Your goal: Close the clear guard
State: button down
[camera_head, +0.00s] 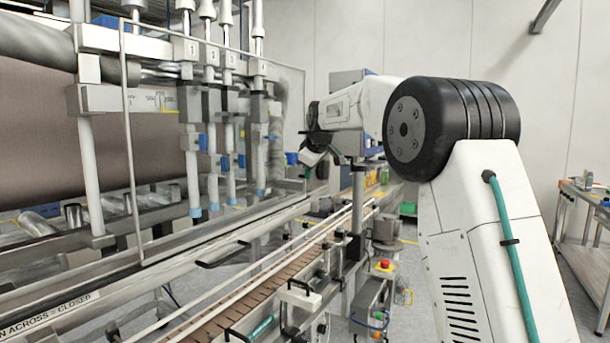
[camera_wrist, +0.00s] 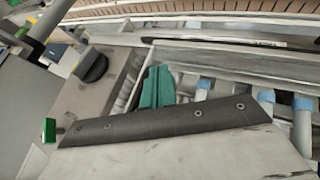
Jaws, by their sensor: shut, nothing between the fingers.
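The clear guard (camera_head: 128,140) shows in the head view as a see-through panel with a thin metal frame. Its near upright stands at the left and its top bar runs back to the right, in front of the filling nozzles. A label (camera_head: 48,312) on the rail at the lower left ends in "ACROSS = CLOSED". My gripper (camera_head: 307,172) is at the far right end of the guard, pointing down. Whether it touches the frame cannot be told. In the wrist view its teal fingers (camera_wrist: 157,88) are together and empty, partly hidden by a dark bar.
Several nozzles (camera_head: 229,160) with blue tips hang behind the guard; blue tips also show in the wrist view (camera_wrist: 301,103). A slatted conveyor (camera_head: 235,302) runs along the front. A red button (camera_head: 384,265) stands beside it. A side table (camera_head: 585,195) is at the right.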

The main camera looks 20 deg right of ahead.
jog(key=shift+w+d, duration=0.6)
jog(key=shift+d, duration=0.3)
jog(key=shift+d, duration=0.1)
jog(key=shift+s, duration=0.1)
jog(key=s+a+r, duration=0.4)
jog(key=s+r, duration=0.3)
jog(key=s, duration=0.2)
jog(key=shift+r, duration=0.2)
